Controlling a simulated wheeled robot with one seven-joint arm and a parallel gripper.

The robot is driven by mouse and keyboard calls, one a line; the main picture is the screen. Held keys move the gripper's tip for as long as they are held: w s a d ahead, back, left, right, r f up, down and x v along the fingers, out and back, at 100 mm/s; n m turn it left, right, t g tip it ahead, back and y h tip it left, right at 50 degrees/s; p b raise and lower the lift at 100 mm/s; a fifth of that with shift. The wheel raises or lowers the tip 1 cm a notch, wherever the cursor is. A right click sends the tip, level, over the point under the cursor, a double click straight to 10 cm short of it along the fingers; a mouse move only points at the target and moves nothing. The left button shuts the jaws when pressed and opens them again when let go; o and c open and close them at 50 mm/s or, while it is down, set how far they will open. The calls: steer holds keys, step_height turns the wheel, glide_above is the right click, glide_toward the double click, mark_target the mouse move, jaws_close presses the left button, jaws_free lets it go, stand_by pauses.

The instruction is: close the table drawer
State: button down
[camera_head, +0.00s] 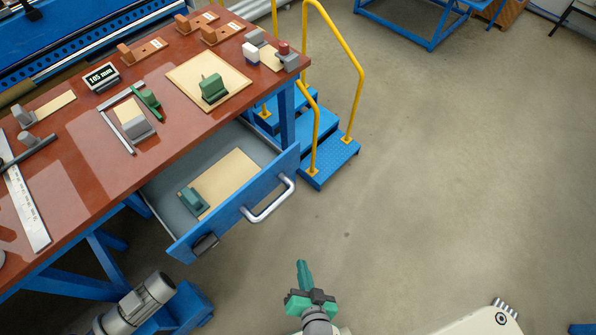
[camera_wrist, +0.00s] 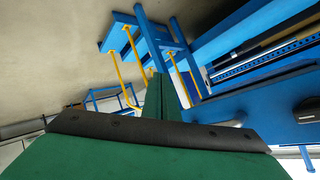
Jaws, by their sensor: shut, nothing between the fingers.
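The table drawer (camera_head: 236,206) is pulled out from under the red-brown table top (camera_head: 160,118). Its blue front carries a silver bar handle (camera_head: 268,201). Inside the drawer lie a tan board (camera_head: 224,178) and a dark green block (camera_head: 194,203). My green gripper (camera_head: 303,272) is shut and empty, in front of the drawer and below its handle in the head view, apart from it. In the wrist view its closed green fingers (camera_wrist: 160,97) point up the picture.
Blue steps (camera_head: 318,146) with yellow rails (camera_head: 357,85) stand just right of the table. A grey motor (camera_head: 138,303) on a blue base is at the lower left. The table top holds several blocks, boards and rulers. Open floor (camera_head: 430,180) lies to the right.

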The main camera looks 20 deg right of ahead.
steer(key=w+d+f+m+y, duration=0.2)
steer(key=w+d+f+m, duration=0.15)
steer(key=w, duration=0.25)
steer(key=t+y, duration=0.5)
steer(key=y, duration=0.3)
glide_toward(290, 165)
steer(key=shift+m, duration=0.45)
steer(key=x, duration=0.6)
steer(key=shift+w, duration=0.25)
steer(key=shift+a, duration=0.1)
steer(key=shift+w, duration=0.1)
